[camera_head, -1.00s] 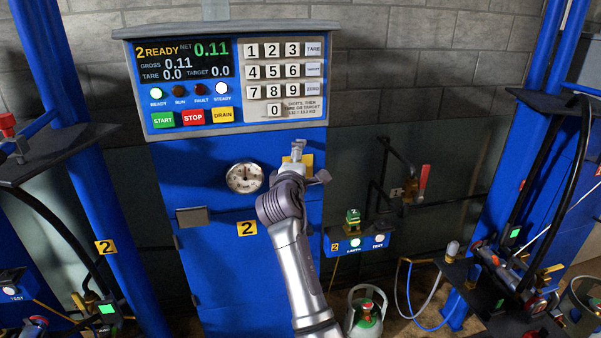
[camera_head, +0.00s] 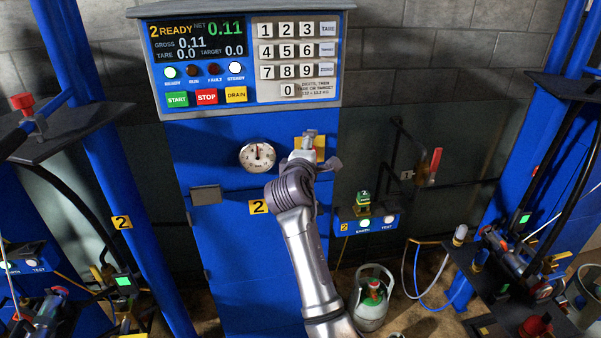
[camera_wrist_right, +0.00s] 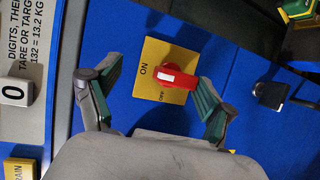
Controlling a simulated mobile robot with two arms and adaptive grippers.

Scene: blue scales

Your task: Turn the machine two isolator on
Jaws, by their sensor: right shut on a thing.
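The machine two isolator is a red rotary handle (camera_wrist_right: 180,79) with a white mark, on a yellow plate (camera_wrist_right: 155,58) lettered ON and OFF. In the right wrist view the handle lies nearly level, with its white-marked end toward the word ON. In the head view my right gripper (camera_head: 308,148) is at the yellow plate (camera_head: 319,143) on the blue cabinet and hides the handle. My left gripper is not in view.
Above is the machine two control panel (camera_head: 245,62), reading READY. A round gauge (camera_head: 257,157) is left of my gripper. A red-handled lever (camera_head: 432,165) on pipes, a box with lit buttons (camera_head: 368,224) and a gas cylinder (camera_head: 371,312) stand to the right.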

